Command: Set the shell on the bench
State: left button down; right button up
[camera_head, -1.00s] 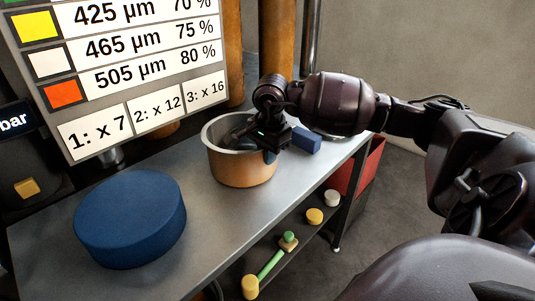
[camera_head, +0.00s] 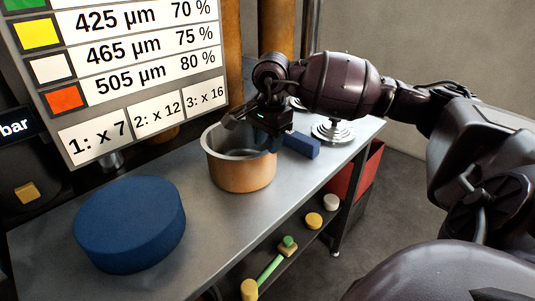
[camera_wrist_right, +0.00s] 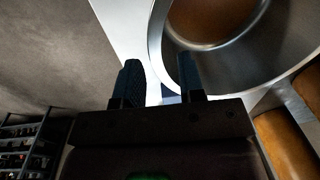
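The shell, a copper-coloured round pot with a pale metal inside (camera_head: 238,174), stands upright on the grey metal bench (camera_head: 215,235). My right gripper (camera_head: 262,138) is at the pot's far right rim. In the right wrist view, the gripper's two dark fingers (camera_wrist_right: 160,82) are apart. One finger is outside the pot's rim (camera_wrist_right: 156,45) and the other overlaps the inside, with a gap around the wall. Whether either finger touches the wall cannot be told. My left gripper is not in view.
A large blue disc (camera_head: 130,224) lies on the bench at the left. A blue block (camera_head: 302,145) and a round metal piece (camera_head: 333,131) are right of the pot. A sign board (camera_head: 130,75) stands behind. A lower shelf holds small coloured pieces (camera_head: 314,220).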

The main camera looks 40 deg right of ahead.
notch_tip(320, 180, up, 5)
jog(key=shift+s+f, duration=0.15)
jog(key=shift+f, duration=0.05)
jog(key=shift+s+r, duration=0.1)
jog(key=shift+r, duration=0.7)
